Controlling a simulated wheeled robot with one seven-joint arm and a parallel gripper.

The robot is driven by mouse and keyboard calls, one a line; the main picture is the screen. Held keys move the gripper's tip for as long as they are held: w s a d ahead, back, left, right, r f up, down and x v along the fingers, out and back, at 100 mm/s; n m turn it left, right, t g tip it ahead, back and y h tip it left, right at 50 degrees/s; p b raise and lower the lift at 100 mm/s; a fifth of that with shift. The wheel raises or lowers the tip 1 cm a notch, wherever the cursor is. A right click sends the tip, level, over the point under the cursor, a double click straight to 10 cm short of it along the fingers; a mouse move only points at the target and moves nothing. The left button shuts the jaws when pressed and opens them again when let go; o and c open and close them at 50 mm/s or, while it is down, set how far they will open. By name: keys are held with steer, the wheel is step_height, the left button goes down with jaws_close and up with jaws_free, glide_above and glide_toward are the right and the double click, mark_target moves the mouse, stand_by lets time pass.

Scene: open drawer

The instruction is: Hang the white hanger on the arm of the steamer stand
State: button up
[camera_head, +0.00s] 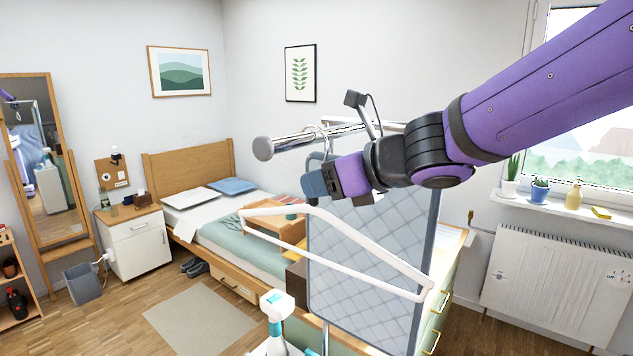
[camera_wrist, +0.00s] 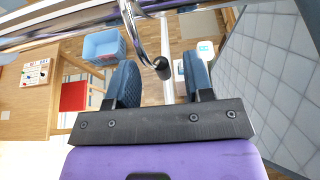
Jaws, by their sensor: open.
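The white hanger (camera_head: 345,236) hangs in front of the grey quilted board in the head view, tilted down to the right. Its metal hook (camera_head: 318,130) shows at the chrome arm of the steamer stand (camera_head: 293,141), which has a grey knob at its left end. In the wrist view the hook (camera_wrist: 138,38) crosses the chrome arm (camera_wrist: 60,25), and its dark tip shows below the arm. My gripper (camera_head: 316,172) is just below the arm. Its blue fingers (camera_wrist: 162,82) are open and apart, with a strip of the hanger showing between them.
The quilted board (camera_head: 368,250) stands close behind and right of my gripper. A white and teal steamer head (camera_head: 276,305) is below. A bed (camera_head: 220,215), a nightstand (camera_head: 136,242) and a radiator (camera_head: 555,285) surround the area. Floor at the left is partly clear.

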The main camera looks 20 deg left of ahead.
steer(key=d+r+m+t+h, duration=0.3)
steer(key=d+m+t+h, duration=0.15)
steer(key=d+m, duration=1)
steer(key=d+r+m+t+h, duration=0.25)
steer(key=d+m+h, duration=0.35)
steer(key=d+m, duration=0.85)
steer(key=s+d+f+m+g+h, duration=0.1)
steer(key=s+d+f+m+h, duration=0.1)
steer(key=s+d+m, duration=0.3)
steer(key=s+d+f+m+g+h, duration=0.1)
steer(key=s+d+f+m+g, duration=0.15)
steer(key=d+m, duration=0.4)
steer(key=s+d+f+m+g, duration=0.1)
steer(key=s+f+m, duration=0.1)
steer(key=s+m, duration=0.2)
steer(key=s+d+f+m+g+y, duration=0.1)
steer(key=s+f+m+g, duration=0.1)
steer(key=s+m, duration=0.3)
steer(key=shift+s+f, duration=0.5)
steer(key=shift+s, duration=0.15)
